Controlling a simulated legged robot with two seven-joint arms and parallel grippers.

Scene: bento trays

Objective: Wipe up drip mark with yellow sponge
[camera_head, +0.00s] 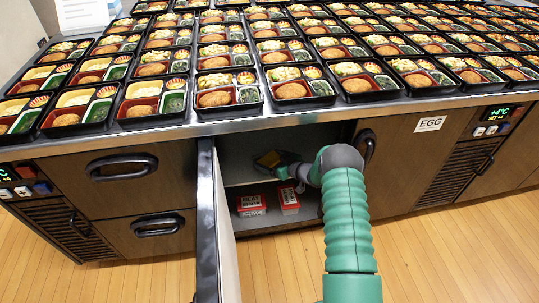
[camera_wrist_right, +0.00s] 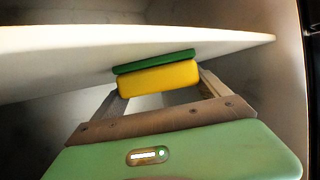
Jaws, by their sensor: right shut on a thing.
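My right gripper (camera_head: 283,171) reaches into the open cabinet under the counter. It is shut on the yellow sponge (camera_head: 268,160), which looks small and dark in the head view. In the right wrist view the yellow sponge (camera_wrist_right: 158,79) sits between the two fingertips of the right gripper (camera_wrist_right: 157,82), with its green layer against or very near a white shelf surface (camera_wrist_right: 70,58). I cannot tell whether it touches. No drip mark is visible in either view. My left gripper is not in view.
The cabinet door (camera_head: 228,220) stands open to the left of my arm. Two red boxes (camera_head: 250,205) (camera_head: 288,198) stand on the lower shelf below the gripper. Many filled bento trays (camera_head: 158,106) cover the counter above. The wooden floor is clear.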

